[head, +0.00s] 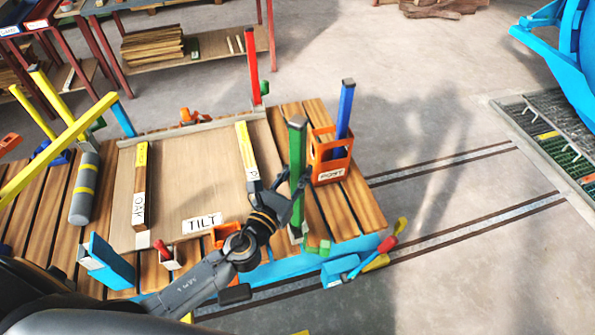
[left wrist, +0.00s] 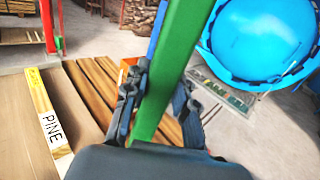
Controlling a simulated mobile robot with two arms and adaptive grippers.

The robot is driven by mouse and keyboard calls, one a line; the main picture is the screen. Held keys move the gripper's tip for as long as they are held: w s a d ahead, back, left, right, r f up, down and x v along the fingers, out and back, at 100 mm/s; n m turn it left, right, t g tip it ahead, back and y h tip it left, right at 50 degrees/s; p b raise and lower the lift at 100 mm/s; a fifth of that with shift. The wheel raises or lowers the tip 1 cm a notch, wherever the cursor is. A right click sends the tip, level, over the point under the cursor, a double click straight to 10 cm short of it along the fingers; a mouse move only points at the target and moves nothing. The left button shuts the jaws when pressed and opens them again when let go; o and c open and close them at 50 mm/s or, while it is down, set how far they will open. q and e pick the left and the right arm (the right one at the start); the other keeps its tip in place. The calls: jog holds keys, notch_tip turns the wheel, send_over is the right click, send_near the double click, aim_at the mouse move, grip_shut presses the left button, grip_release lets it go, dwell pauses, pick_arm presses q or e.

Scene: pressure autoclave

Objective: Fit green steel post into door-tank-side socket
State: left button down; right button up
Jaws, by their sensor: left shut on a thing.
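The green steel post (head: 298,150) stands near upright at the right side of the tilt tray (head: 190,175) in the head view. My left gripper (head: 287,183) is shut on it below its upper part. In the left wrist view the post (left wrist: 176,60) runs between the two fingers of my left gripper (left wrist: 158,97), slanting in the picture. Its lower end is close to a pale block (head: 296,237) at the tray's near right corner. I cannot tell whether it is seated there, nor surely which socket is the door-tank-side one. My right gripper is not in view.
An orange holder (head: 331,172) with a blue post (head: 345,108) stands just right of the green post. A red post (head: 252,50) stands at the tray's far right corner. A blue tank (left wrist: 262,38) is beyond. The floor right of the table is mostly clear.

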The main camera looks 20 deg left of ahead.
pick_arm(q)
jog(key=shift+f, duration=0.15)
jog(key=c, duration=1.1)
grip_release()
jog(key=shift+o, duration=0.2)
jog(key=shift+s+r+p, duration=0.1)
jog(key=shift+r+p, duration=0.65)
jog(key=shift+r, duration=0.05)
jog(key=shift+s+a+f+b, duration=0.1)
jog(key=shift+s+f+b, duration=0.15)
jog(key=shift+s+b, duration=0.15)
jog(key=shift+s+a+f+b, duration=0.1)
jog(key=shift+s+f+b, duration=0.2)
jog(key=shift+s, duration=0.2)
jog(key=s+a+b, duration=0.2)
jog(key=s+b, duration=0.1)
jog(key=s, duration=0.7)
jog(key=shift+r, duration=0.4)
